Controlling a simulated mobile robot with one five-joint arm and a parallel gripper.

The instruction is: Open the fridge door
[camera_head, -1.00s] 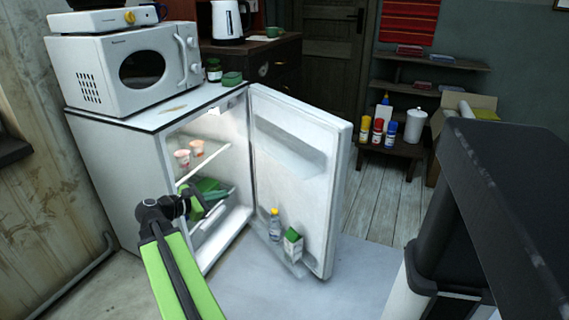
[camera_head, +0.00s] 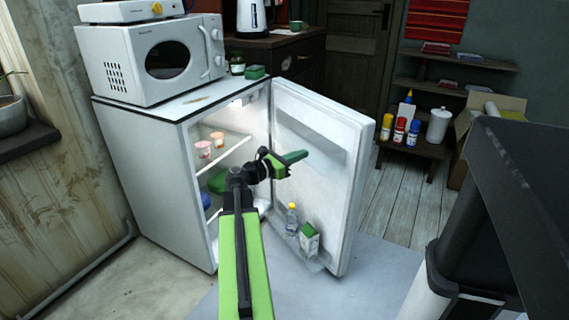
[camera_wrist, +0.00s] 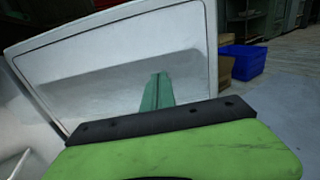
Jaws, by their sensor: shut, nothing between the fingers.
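The small white fridge (camera_head: 152,190) stands against the left wall. Its door (camera_head: 343,190) is swung wide open to the right, with its inner side showing. A bottle (camera_head: 291,218) and a green and white carton (camera_head: 309,240) stand in the door's bottom shelf. My gripper (camera_head: 298,157) is shut and empty, in front of the door's inner side. In the wrist view the shut green fingers (camera_wrist: 156,92) point at the inner door panel (camera_wrist: 100,75). I cannot tell whether they touch it.
Two cups (camera_head: 204,149) stand on a shelf inside the fridge. A microwave (camera_head: 150,60) sits on top. A low table (camera_head: 412,150) with several bottles is behind the door. A blue crate (camera_wrist: 243,61) shows in the wrist view. Floor right of the door is clear.

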